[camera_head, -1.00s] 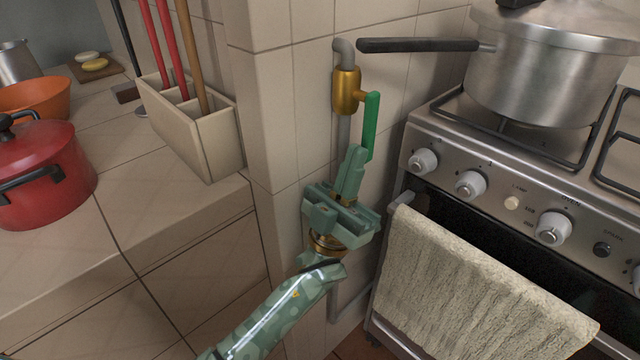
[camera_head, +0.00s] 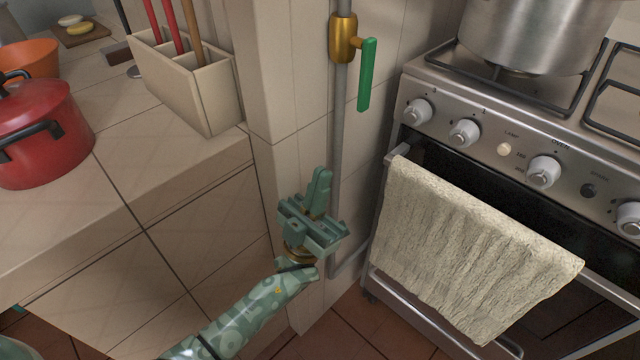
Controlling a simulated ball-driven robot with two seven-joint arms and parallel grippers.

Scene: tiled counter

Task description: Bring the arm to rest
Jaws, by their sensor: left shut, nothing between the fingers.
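My left gripper (camera_head: 320,180) is in the middle of the head view, its fingers together and pointing up, with nothing between them. It is below and apart from the green valve handle (camera_head: 367,75). The handle hangs straight down beside the brass valve body (camera_head: 343,38) on the grey pipe (camera_head: 343,125). My left arm, patterned in green, comes in from the bottom left. My right gripper is not in the view.
The stove (camera_head: 480,95) stands at right, with a towel (camera_head: 465,250) over its oven rail and a steel pot (camera_head: 540,35) on top. The counter (camera_head: 190,165) at left holds a red pot (camera_head: 45,130) and a utensil holder (camera_head: 205,95). Open floor shows below.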

